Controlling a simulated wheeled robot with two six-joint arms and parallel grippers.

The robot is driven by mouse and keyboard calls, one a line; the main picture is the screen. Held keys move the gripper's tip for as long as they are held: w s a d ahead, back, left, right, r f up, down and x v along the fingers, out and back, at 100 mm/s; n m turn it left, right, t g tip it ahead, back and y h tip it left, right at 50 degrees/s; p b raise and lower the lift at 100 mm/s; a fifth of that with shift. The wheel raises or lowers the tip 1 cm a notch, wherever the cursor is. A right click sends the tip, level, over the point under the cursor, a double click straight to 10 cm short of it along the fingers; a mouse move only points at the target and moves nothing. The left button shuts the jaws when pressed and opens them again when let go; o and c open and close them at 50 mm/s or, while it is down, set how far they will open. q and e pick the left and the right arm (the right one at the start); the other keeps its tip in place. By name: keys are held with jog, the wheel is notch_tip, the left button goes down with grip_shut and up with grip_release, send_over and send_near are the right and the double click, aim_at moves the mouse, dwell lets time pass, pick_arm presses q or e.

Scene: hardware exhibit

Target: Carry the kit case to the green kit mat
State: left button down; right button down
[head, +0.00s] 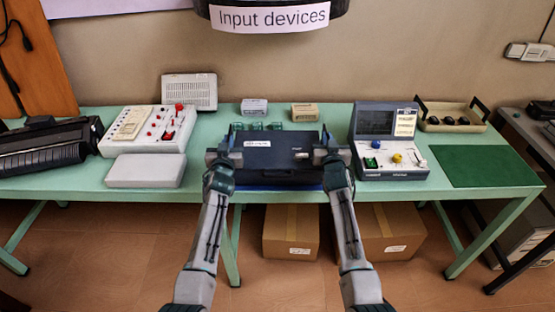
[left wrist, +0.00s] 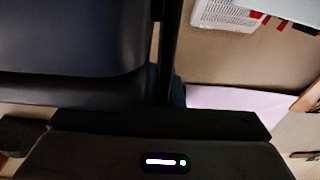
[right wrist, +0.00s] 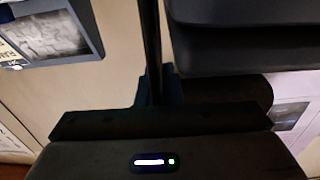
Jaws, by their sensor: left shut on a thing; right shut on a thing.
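The dark blue kit case (head: 278,165), with a white label and a small latch, is at the middle of the table's front edge. It fills the upper left of the left wrist view (left wrist: 70,45) and the upper right of the right wrist view (right wrist: 245,35). My left gripper (head: 224,155) is shut at its left side and my right gripper (head: 332,152) at its right side. The handles inside the jaws are mostly hidden. I cannot tell whether the case is raised. The green kit mat (head: 485,166) lies bare at the table's right end.
A grey console (head: 385,130) with coloured knobs stands between the case and the mat. A handled tray (head: 453,115) is behind the mat. A white box (head: 146,170) and a red-knobbed panel (head: 150,128) are left.

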pick_arm(q)
jog(key=shift+r, duration=0.3)
pick_arm(e)
jog(key=shift+r, duration=0.3)
